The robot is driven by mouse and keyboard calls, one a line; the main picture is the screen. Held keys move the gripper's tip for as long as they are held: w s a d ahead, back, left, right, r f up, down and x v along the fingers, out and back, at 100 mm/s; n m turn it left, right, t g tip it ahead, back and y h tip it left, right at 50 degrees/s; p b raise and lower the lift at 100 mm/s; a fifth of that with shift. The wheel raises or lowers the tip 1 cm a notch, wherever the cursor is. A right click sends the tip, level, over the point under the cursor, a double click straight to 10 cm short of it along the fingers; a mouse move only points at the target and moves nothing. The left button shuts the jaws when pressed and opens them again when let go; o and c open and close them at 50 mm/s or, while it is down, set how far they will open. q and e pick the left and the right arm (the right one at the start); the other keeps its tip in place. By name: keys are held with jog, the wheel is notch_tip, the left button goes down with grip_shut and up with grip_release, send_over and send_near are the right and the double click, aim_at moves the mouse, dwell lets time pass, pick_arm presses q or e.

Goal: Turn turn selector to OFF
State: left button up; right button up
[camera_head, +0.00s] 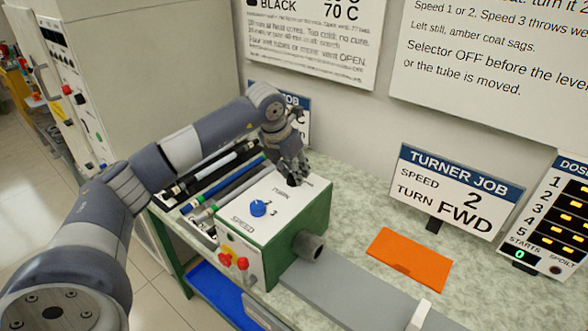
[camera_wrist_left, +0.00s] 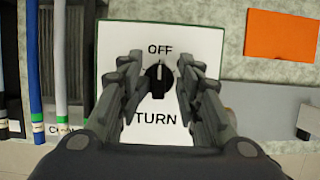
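The turn selector is a small black knob (camera_wrist_left: 158,81) on the white top of a green box (camera_head: 309,217). In the left wrist view a light mark on its upper end points toward the OFF label (camera_wrist_left: 160,49); TURN is printed below. Any side labels are hidden by the fingers. My left gripper (camera_wrist_left: 159,72) is over the knob, one finger on each side, with visible gaps between them and the knob. In the head view my left gripper (camera_head: 291,172) reaches down over the far end of the box top. My right gripper is not in view.
A blue speed knob (camera_head: 258,208) and red buttons (camera_head: 242,263) are on the same box. Several rods (camera_head: 215,178) lie in a rack to its left. An orange sheet (camera_head: 409,260) lies on the counter. A sign (camera_head: 451,192) reads speed 2, turn FWD.

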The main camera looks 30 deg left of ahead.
pick_arm(q)
jog(key=v, duration=1.2)
jog(key=shift+f, duration=0.1)
